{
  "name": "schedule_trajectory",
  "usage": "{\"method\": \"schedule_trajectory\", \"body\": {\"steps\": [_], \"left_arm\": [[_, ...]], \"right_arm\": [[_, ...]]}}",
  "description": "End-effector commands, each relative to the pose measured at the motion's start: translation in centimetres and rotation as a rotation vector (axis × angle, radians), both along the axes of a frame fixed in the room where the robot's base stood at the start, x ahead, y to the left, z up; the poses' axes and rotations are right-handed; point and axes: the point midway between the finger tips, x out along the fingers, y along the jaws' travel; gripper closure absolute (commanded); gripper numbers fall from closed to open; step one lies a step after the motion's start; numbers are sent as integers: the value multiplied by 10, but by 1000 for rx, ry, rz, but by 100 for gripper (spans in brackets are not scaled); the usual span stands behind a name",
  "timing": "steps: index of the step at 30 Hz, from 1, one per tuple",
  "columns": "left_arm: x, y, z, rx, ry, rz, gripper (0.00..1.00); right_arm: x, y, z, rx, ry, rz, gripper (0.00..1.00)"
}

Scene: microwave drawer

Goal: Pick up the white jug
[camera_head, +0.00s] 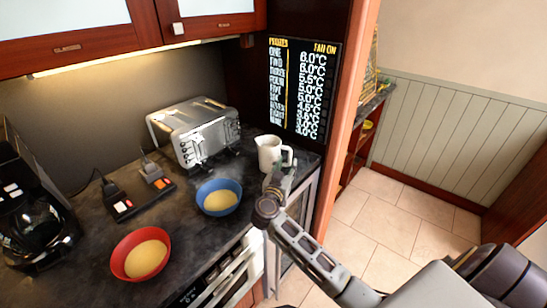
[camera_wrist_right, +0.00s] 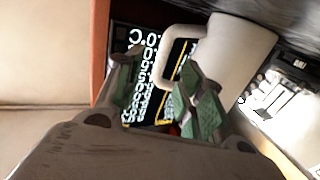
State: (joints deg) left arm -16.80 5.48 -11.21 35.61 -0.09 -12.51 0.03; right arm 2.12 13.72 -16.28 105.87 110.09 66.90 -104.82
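The white jug (camera_head: 268,152) stands upright on the dark counter near its right end, with its handle toward the right. In the right wrist view the jug (camera_wrist_right: 238,52) fills the upper right, and its handle (camera_wrist_right: 166,58) hangs into the space between my fingers. My right gripper (camera_head: 279,180) is just in front of the jug at handle side. In the wrist view its green-padded fingers (camera_wrist_right: 160,95) are apart, one on each side of the handle's outer part, with visible gaps. Whether either finger touches the handle cannot be told. My left gripper is out of view.
A blue bowl (camera_head: 219,209) and a red bowl (camera_head: 123,262) sit left of the jug. A silver toaster (camera_head: 195,127) stands behind, a black coffee maker (camera_head: 32,215) far left. Tiled floor (camera_head: 395,225) lies open at right.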

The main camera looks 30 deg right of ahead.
Motion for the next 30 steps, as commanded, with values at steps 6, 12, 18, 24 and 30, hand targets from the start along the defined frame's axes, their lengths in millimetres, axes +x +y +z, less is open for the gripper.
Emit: {"method": "schedule_trajectory", "body": {"steps": [6, 12, 18, 24, 30], "left_arm": [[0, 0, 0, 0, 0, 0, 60], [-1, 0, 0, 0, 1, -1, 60], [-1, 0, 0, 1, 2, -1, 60], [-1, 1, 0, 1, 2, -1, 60], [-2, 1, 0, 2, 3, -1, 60]], "right_arm": [[0, 0, 0, 0, 0, 0, 61], [5, -5, 0, -1, 0, 0, 61], [19, -18, -1, -1, 0, 0, 61], [32, -32, -1, -1, 1, 0, 61], [37, -36, -1, -1, 1, 1, 61]]}}
